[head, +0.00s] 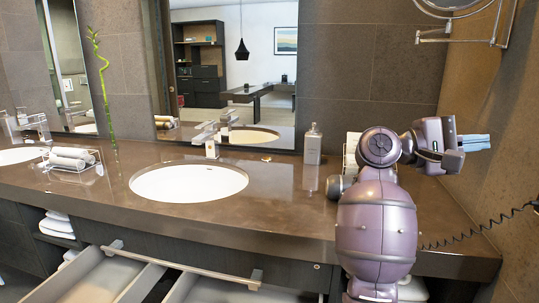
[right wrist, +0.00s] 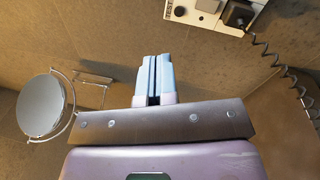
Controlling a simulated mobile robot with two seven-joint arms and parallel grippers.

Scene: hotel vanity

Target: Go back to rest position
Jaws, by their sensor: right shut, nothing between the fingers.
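My right gripper (head: 476,142) is at the right of the head view, above the right end of the counter, with its fingers pointing right toward the side wall. In the right wrist view its light blue fingers (right wrist: 153,78) lie close together, shut with nothing between them. My purple right arm (head: 376,222) rises in front of the counter and hides part of it. My left gripper is not in view.
The brown counter (head: 285,200) holds a white sink (head: 188,182), a soap bottle (head: 313,144) and a rack of rolled towels (head: 72,158). Drawers (head: 100,280) stand open below. A round mirror (right wrist: 41,103), wall unit (right wrist: 215,12) and coiled cord (right wrist: 292,80) are near the right gripper.

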